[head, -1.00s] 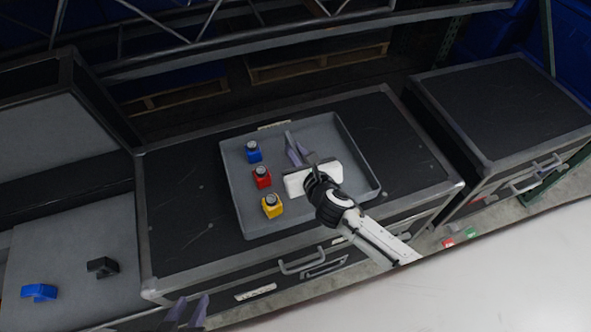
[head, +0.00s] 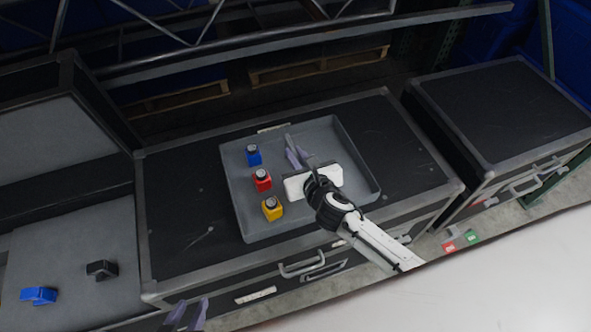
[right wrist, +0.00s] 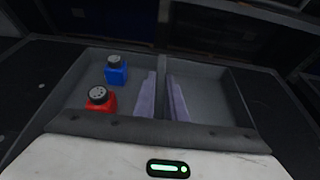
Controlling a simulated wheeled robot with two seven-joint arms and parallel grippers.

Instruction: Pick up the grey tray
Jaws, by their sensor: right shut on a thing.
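The grey tray (head: 371,187) is a shallow open box on the black cabinet. Blue (head: 253,157), red (head: 262,180) and yellow (head: 272,209) bottles stand upright in its left part. My right gripper (head: 293,148) is over the tray's middle. In the right wrist view my right gripper's pale purple fingers (right wrist: 163,98) stand either side of a thin grey upright strip that looks part of the tray, and they are shut on it. The lower fingertips are hard to make out. My left gripper (head: 187,314) is at the bottom edge, its two fingers apart and empty.
The black cabinet top (head: 190,205) is bare around the tray. A second cabinet (head: 495,105) stands at the right. A grey surface (head: 75,225) at the left holds a blue piece (head: 40,295) and a black piece (head: 102,270). Steel shelving is behind.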

